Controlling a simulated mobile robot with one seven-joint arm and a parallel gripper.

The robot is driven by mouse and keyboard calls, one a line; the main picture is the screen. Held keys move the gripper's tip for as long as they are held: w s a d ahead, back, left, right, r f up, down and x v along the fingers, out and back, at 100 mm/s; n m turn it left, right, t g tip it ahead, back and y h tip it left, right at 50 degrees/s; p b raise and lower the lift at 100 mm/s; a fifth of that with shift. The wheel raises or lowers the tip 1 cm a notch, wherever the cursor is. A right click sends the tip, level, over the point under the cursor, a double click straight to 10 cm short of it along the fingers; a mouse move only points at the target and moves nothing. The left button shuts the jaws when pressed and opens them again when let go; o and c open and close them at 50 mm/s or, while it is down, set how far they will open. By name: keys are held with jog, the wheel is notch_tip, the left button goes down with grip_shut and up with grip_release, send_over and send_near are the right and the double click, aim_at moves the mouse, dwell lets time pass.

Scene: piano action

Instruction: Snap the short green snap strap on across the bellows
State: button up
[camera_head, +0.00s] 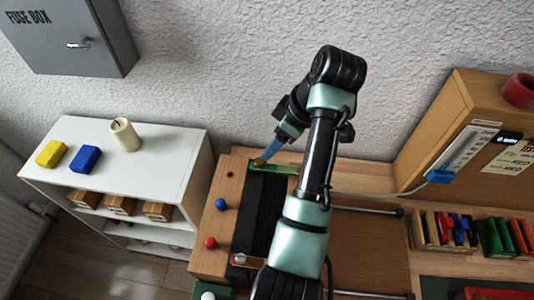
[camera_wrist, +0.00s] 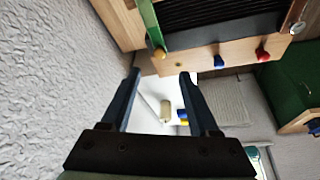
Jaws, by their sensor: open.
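The black bellows (camera_head: 264,212) lies between wooden boards; its pleats also show at the top of the wrist view (camera_wrist: 225,14). A short green strap (camera_head: 284,169) lies across its far end, and it shows as a green band in the wrist view (camera_wrist: 150,24).
Blue (camera_head: 220,204) and red (camera_head: 210,242) knobs stand along the left board. A brown strap (camera_head: 246,260) crosses nearer me. A white shelf (camera_head: 160,139) with a candle and two blocks stands left. A rack of coloured pieces (camera_head: 445,232) is right. The wall is close behind.

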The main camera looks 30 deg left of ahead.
jog(key=p+v, duration=0.2)
jog(key=v, duration=0.2)
dwell(0.5)
